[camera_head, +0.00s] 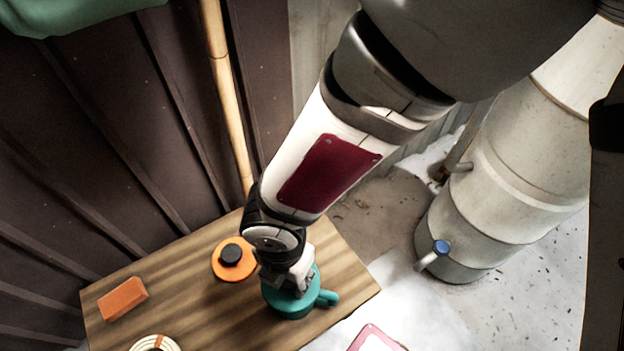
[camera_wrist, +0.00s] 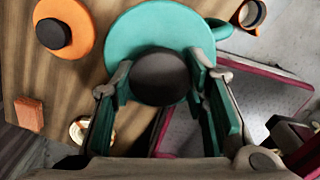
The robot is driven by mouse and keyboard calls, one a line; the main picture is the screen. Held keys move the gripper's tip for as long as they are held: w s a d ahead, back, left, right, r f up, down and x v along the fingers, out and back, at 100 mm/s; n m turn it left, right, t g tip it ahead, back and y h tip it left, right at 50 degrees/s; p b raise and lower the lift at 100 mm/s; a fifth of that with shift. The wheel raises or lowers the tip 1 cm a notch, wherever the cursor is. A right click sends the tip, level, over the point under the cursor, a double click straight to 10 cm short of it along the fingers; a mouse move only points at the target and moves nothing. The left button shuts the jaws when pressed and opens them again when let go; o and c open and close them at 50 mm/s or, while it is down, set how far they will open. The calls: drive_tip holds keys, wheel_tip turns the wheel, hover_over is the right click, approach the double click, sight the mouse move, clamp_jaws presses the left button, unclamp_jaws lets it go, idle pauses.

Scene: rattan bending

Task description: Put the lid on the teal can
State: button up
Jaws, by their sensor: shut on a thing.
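The teal can (camera_head: 290,309) stands on the wooden table near its right side, with its handle (camera_head: 327,298) pointing right. My gripper (camera_head: 293,282) is directly over the can. In the wrist view my gripper (camera_wrist: 160,80) is shut on the dark knob of a teal lid (camera_wrist: 128,38), with a finger on each side of the knob. The lid covers the can's top, and the can's handle (camera_wrist: 221,29) shows past its edge. I cannot tell whether the lid rests on the rim or hangs just above it.
An orange lid (camera_head: 222,270) with a black knob lies left of the can. An orange block (camera_head: 123,298) and a pale coil (camera_head: 155,344) lie farther left on the table (camera_head: 205,312). A pink-edged tray (camera_head: 375,340) is off the table's right edge. A large pale tank (camera_head: 500,190) stands right.

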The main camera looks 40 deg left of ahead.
drive_tip(key=shift+f+b, duration=0.7)
drive_tip(key=shift+f, duration=0.1)
idle(0.8)
drive_tip(key=o, duration=1.8)
drive_tip(key=shift+r, duration=0.2)
drive_tip(key=shift+r+p, duration=3.85)
drive_tip(key=shift+r, duration=0.05)
